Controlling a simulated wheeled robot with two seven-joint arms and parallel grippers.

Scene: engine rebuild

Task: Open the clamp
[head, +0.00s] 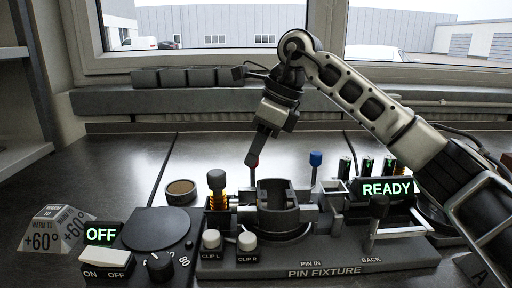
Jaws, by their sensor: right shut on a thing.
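The pin fixture (320,270) stands on the bench at the front centre, with a grey clamp (275,200) around an upright half-round part in its middle. My right gripper (252,160) comes down from above, at the left edge of the clamp. A thin upright rod shows below the fingertips. I cannot tell whether it belongs to the clamp. My left gripper is not in view.
A dial unit (150,250) with a lit OFF sign (101,234) stands at left. A knob on a brass spring (217,185) and a blue-topped pin (315,160) rise beside the clamp. A lit READY sign (387,189) stands behind right. The bench at back left is clear.

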